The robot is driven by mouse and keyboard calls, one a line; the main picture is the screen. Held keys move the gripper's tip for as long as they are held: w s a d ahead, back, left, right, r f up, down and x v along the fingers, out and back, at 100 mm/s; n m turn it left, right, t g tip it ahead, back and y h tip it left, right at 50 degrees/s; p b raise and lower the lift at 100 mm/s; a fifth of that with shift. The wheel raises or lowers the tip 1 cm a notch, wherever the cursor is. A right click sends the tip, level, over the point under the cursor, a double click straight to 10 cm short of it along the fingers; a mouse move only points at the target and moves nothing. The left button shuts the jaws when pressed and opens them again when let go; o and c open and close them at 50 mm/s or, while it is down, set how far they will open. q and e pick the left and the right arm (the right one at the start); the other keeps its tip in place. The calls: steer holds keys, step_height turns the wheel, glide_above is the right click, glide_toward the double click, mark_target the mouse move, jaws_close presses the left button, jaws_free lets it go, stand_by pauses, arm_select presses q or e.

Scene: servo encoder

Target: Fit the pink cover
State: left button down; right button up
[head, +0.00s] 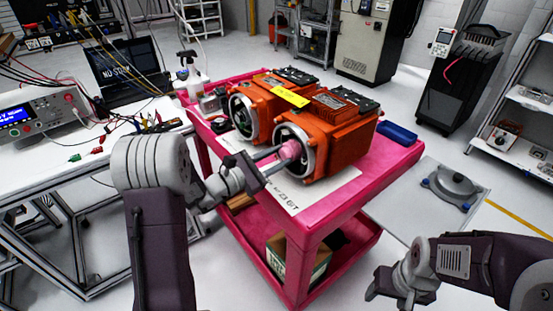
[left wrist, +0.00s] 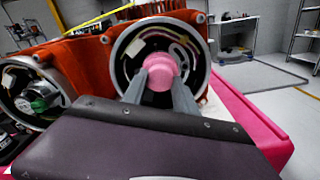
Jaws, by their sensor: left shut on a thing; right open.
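The pink cover (head: 290,150) is a small rounded piece held in front of the nearer orange servo motor (head: 340,140). My left gripper (head: 280,153) is shut on it. In the left wrist view the pink cover (left wrist: 160,72) sits between the two fingertips, in front of the motor's round open end (left wrist: 195,50). Whether it touches the parts inside is hidden. The farther orange motor (head: 243,108) stands beside it, with a green part (left wrist: 40,103) in its open end. My right gripper (head: 400,292) is open and empty at the lower right, away from the motors.
Both motors stand on a pink cart (head: 395,165) with a white sheet and a blue item (head: 397,134). A white bench (head: 80,150) with instruments and cables is at left. A grey plate with a round fixture (head: 453,187) is right of the cart.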

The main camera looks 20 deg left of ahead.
arm_select(q)
steer(key=shift+w+d, duration=0.15)
steer(key=shift+w, duration=0.05)
stand_by(0.5)
steer(key=c, duration=0.9)
jaws_free()
steer(key=shift+c, duration=0.2)
steer(key=shift+b+v, duration=0.4)
steer(key=shift+v, duration=0.5)
steer(key=v, duration=0.5)
steer(key=shift+s+a, duration=0.2)
steer(key=shift+s, duration=0.05)
